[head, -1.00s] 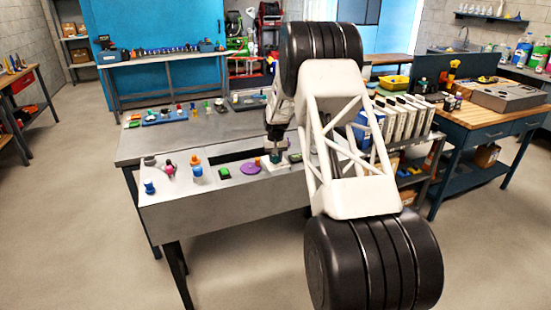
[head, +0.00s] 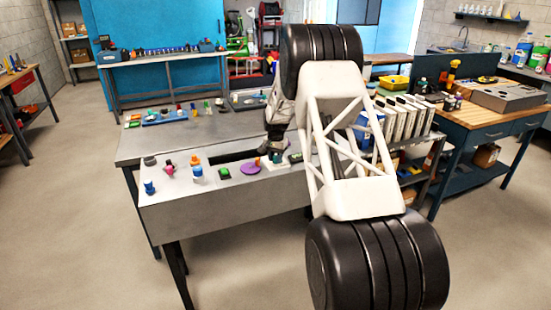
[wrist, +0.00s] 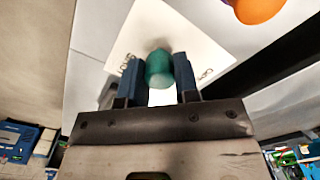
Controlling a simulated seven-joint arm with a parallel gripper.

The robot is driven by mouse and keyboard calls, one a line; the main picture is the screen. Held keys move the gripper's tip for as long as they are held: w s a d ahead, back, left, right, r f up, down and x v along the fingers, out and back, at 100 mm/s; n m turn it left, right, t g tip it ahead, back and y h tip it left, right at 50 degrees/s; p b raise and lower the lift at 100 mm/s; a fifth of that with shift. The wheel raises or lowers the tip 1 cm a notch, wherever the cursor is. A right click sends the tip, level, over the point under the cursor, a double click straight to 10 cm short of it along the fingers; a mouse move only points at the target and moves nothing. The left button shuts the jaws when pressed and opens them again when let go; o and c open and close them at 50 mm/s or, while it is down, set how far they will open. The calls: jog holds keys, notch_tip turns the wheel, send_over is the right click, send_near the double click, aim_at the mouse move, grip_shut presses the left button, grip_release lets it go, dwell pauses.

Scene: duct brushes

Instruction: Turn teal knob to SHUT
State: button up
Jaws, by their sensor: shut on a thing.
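The teal knob (wrist: 159,68) stands on a white plate (wrist: 135,32) in the wrist view. Dark lettering shows on the plate at both sides of the knob, partly hidden by the fingers and too blurred to read fully. My gripper (wrist: 160,80) has its two blue fingers on either side of the knob, shut on it. In the head view, my gripper (head: 276,153) is over the right part of the grey panel, and a little teal shows under it. Which way the knob points is not clear.

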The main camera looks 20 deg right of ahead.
jog(key=o, duration=0.9)
jog(key=shift+o, duration=0.2)
jog(key=shift+r, duration=0.15)
jog(key=shift+r, duration=3.75)
